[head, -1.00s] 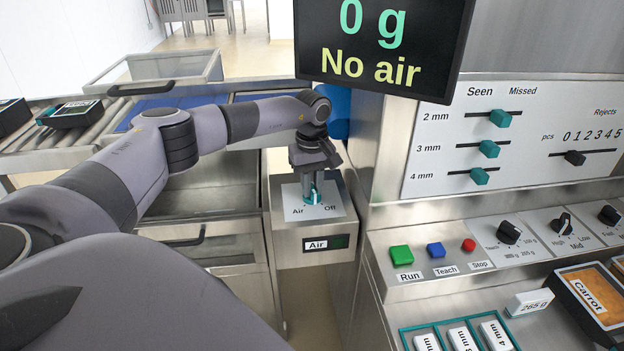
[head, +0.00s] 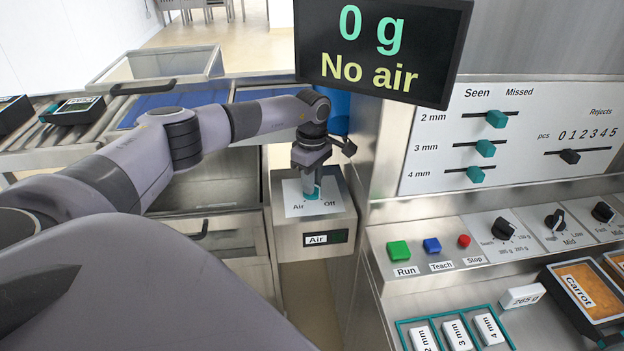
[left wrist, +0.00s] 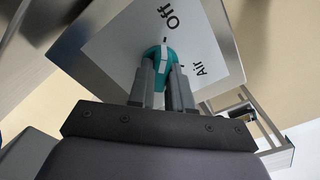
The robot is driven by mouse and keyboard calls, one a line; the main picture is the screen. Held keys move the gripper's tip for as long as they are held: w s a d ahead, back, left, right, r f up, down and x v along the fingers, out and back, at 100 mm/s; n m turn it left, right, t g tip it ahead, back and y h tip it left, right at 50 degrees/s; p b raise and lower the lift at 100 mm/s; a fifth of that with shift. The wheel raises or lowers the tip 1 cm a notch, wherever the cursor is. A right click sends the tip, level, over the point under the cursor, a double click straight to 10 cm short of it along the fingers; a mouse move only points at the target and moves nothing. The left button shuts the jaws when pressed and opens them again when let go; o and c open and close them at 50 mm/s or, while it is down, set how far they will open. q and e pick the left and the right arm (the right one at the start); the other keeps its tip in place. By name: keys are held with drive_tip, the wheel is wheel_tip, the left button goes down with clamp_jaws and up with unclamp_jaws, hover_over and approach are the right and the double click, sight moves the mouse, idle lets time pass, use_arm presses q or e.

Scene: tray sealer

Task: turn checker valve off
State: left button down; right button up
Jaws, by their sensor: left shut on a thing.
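The air valve is a teal knob (left wrist: 158,55) on a white plate (left wrist: 108,45) marked Air and Off. It also shows in the head view (head: 311,192), on top of a steel box (head: 290,240) labelled Air. My left gripper (head: 311,186) points down onto the knob. In the left wrist view its two grey fingers (left wrist: 161,82) are shut on the teal knob, one on each side. The fingers hide part of the knob. The display (head: 383,50) reads 0 g and No air. My right gripper is not in view.
A control panel with Run (head: 398,250), Teach and Stop buttons and several dials stands to the right. Sliders (head: 485,148) are on the upright panel behind. A roller conveyor with a dark tray (head: 72,110) is at the left. A steel wall stands close right of the valve box.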

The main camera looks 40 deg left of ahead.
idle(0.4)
use_arm(q)
drive_tip(key=c, duration=1)
unclamp_jaws()
drive_tip(key=shift+c, duration=0.2)
drive_tip(key=shift+r, duration=0.15)
wheel_tip(320, 180, up, 7)
drive_tip(key=shift+s, duration=0.1)
